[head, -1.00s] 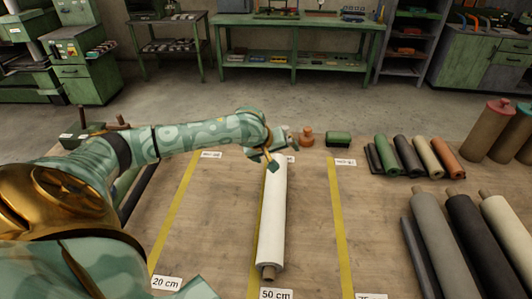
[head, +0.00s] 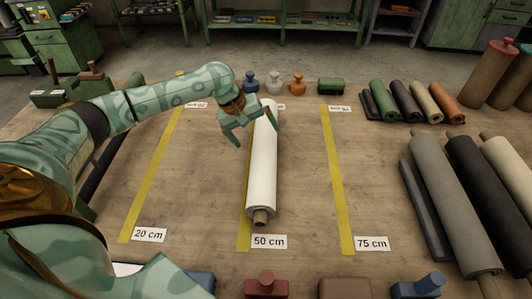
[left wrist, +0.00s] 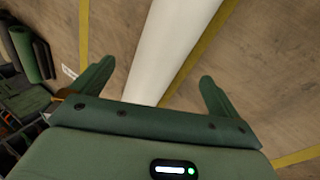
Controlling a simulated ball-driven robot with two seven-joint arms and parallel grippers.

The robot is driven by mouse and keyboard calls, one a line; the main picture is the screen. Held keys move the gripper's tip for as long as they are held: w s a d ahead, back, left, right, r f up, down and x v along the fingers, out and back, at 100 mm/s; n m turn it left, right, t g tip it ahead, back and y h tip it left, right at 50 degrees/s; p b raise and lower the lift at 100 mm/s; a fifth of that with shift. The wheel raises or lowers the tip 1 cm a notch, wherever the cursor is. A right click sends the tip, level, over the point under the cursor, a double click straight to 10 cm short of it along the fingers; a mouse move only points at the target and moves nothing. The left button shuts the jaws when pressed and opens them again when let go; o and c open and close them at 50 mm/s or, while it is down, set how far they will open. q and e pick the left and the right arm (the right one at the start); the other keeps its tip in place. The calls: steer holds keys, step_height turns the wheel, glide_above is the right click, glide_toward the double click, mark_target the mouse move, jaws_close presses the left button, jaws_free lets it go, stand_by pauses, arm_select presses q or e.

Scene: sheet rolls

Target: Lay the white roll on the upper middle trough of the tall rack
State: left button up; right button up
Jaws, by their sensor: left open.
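The white roll (head: 262,170) lies lengthwise on the wooden table, along the 50 cm yellow line, with its brown core end (head: 260,217) towards me. In the left wrist view the white roll (left wrist: 163,50) runs between the two spread fingers of the left gripper (left wrist: 155,84). I cannot tell whether the fingers touch it. My right gripper and the tall rack are not in view.
Grey, black and cream rolls (head: 455,205) lie at the right, with smaller coloured rolls (head: 410,100) behind them. More blocks (head: 266,283) line the front. The table around the white roll is clear.

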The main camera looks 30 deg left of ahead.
mark_target(260, 142)
arm_select(q)
steer(key=b+x, duration=0.2)
steer(key=x, duration=0.1)
steer(key=s+b+x, duration=0.1)
steer(key=x, duration=0.1)
steer(key=shift+d+f, duration=0.2)
steer(key=shift+d, duration=0.15)
steer(key=shift+w+f, duration=0.1)
steer(key=shift+w, duration=0.05)
steer(key=c, duration=1.5)
steer(key=shift+r, duration=0.25)
steer(key=c, duration=0.4)
steer(key=shift+r, duration=0.1)
